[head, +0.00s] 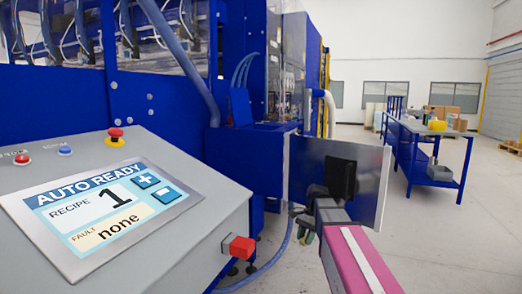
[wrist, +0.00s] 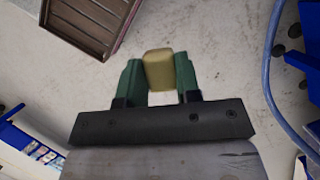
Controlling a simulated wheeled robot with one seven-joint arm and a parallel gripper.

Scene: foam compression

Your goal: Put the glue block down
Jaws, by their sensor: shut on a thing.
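The glue block (wrist: 158,68) is a small yellowish-tan block. In the wrist view it sits between the two green fingers of my gripper (wrist: 158,82), which is shut on it. The grey concrete floor shows beyond the block, and nothing visible supports it from below. In the head view my gripper (head: 306,226) is low, near the open metal door of the blue machine, and its green fingers are partly seen. The block cannot be made out in that view.
A brown slatted wooden crate (wrist: 88,20) lies at the top left of the wrist view. A blue hose (wrist: 271,75) runs down the right. In the head view, a control panel (head: 105,212) reads AUTO READY, and a blue workbench (head: 425,150) stands farther right across open floor.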

